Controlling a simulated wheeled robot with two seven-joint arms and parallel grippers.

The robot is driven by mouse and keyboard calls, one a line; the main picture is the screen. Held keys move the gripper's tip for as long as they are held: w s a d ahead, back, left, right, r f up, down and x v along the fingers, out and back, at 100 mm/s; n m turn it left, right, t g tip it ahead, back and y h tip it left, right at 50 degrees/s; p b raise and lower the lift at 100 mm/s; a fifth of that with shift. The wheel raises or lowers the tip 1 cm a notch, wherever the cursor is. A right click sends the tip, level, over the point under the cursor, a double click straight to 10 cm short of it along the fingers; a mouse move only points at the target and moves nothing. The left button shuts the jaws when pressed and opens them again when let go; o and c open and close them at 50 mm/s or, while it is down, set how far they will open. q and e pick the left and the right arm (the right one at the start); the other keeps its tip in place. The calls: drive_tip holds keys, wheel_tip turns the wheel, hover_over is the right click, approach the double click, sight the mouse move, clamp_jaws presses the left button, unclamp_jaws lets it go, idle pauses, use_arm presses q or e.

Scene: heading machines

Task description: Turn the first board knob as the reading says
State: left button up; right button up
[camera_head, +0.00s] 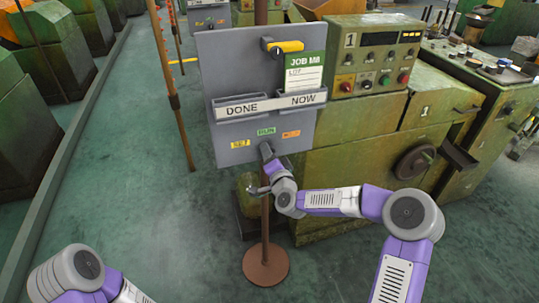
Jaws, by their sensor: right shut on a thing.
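A grey board (222,75) stands on a brown post in the middle of the view. Along its lower edge are a yellow SET label (240,144), a green RUN label (266,132) and an orange label (291,134). My right gripper (266,151) reaches up to the board just below RUN, between the other labels. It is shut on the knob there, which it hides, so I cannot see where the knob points. The machine's display (380,38) is too small to read. My left arm shows at the bottom left; its gripper is out of view.
The board carries a yellow-handled part (284,46), a green job card (305,72) and a DONE/NOW holder (268,105). A green machine (350,155) marked 1 stands close behind on the right. The post's round base (265,265) is on the floor. Open floor lies left.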

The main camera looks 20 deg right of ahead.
drive_tip(key=o, duration=1.1)
drive_tip(key=shift+c, duration=0.2)
drive_tip(key=shift+s, duration=0.1)
drive_tip(key=s+p, duration=0.1)
drive_tip(key=s, duration=0.6)
drive_tip(key=shift+s, duration=0.2)
